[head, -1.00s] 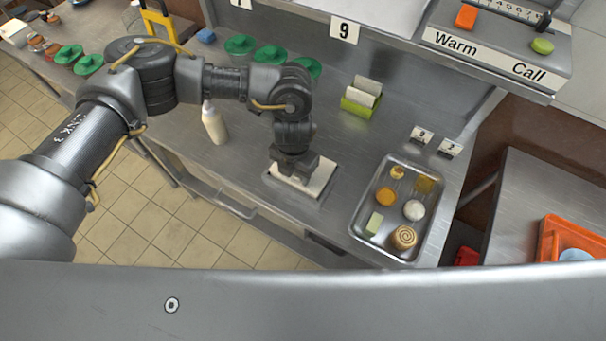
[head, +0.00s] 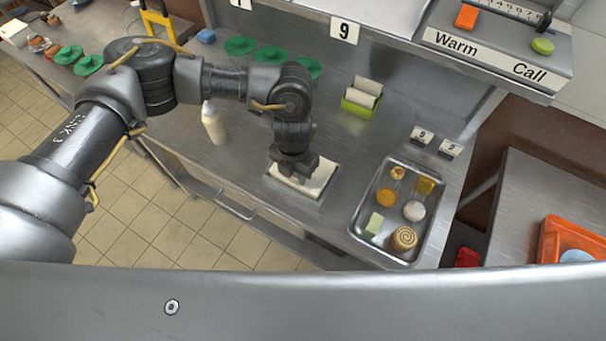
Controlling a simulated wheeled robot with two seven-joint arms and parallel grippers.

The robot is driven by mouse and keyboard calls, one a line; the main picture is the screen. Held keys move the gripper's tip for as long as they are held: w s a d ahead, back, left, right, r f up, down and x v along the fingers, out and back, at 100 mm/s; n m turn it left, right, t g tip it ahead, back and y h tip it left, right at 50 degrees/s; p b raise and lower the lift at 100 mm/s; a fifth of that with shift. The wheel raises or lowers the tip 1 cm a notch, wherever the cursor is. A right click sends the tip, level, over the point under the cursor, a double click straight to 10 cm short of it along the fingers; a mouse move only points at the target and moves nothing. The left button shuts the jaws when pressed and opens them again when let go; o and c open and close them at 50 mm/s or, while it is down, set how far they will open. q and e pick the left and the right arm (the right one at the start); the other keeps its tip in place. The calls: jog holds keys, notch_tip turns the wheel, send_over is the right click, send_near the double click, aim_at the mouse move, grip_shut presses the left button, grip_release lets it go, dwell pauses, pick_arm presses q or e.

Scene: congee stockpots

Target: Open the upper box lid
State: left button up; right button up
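My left gripper (head: 293,172) points down at a flat white pad (head: 318,180) set in a metal tray on the steel counter. The gripper covers part of the pad. Its fingertips are too dark and small to tell whether they are open or shut, or whether they touch the pad. No box that is clearly the one with the upper lid can be made out. My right gripper is not in view.
A metal tray (head: 357,226) of several food pieces stands right of the gripper. A green holder with cards (head: 360,100) and a white bottle (head: 214,124) stand on the counter. Green lids (head: 240,46) lie at the back. A shelf (head: 385,37) overhangs the counter's back.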

pick_arm(q)
jog(key=shift+r, duration=0.1)
jog(key=shift+w+d+r, duration=0.1)
jog(key=shift+r, duration=0.5)
jog(key=shift+p, duration=0.3)
jog(key=shift+w+d+r, duration=0.1)
jog(key=shift+w+r, duration=0.15)
jog(key=shift+r, duration=0.4)
